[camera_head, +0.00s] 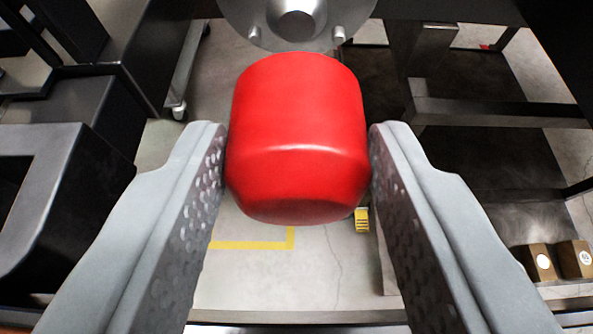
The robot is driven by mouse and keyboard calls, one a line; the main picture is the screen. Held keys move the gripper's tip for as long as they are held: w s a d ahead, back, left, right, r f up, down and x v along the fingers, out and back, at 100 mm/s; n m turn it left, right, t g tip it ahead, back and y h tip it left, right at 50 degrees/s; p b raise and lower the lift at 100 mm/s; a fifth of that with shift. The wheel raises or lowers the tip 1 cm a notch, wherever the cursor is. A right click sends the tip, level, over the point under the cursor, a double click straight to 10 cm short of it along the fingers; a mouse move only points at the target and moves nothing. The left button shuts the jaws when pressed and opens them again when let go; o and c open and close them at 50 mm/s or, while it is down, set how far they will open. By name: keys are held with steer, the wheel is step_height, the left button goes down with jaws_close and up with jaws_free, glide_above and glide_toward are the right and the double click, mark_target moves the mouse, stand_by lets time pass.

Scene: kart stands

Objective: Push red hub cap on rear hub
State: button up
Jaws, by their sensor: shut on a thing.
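The red hub cap (298,140) is a smooth rounded cylinder in the middle of the view. My gripper (298,165) is shut on it, with one grey dimpled finger pressed to each side. Beyond the cap, at the top of the view, is a round grey metal hub (297,28) with a raised centre and small studs near its rim. The cap's far end overlaps the lower edge of the hub in the picture and lies below the hub's centre. I cannot tell whether cap and hub touch. The upper part of the hub is cut off by the frame.
Dark metal stand frames (500,112) stand on the right, and black frame parts (70,120) stand on the left. Small brown boxes (556,261) sit at the lower right. The concrete floor below shows a yellow line (250,245) and a small yellow object (362,220).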

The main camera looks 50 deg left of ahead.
mark_target(295, 8)
steer(key=shift+w+a, duration=0.6)
steer(key=shift+a, duration=0.2)
steer(key=shift+w+a, duration=0.55)
steer(key=shift+a, duration=0.25)
steer(key=shift+w+a, duration=0.55)
steer(key=shift+a, duration=0.2)
steer(key=shift+w+a, duration=0.5)
steer(key=shift+a, duration=0.2)
stand_by(0.9)
steer(key=o, duration=1.2)
steer(key=v, duration=1.7)
steer(key=shift+s+d+r, duration=0.1)
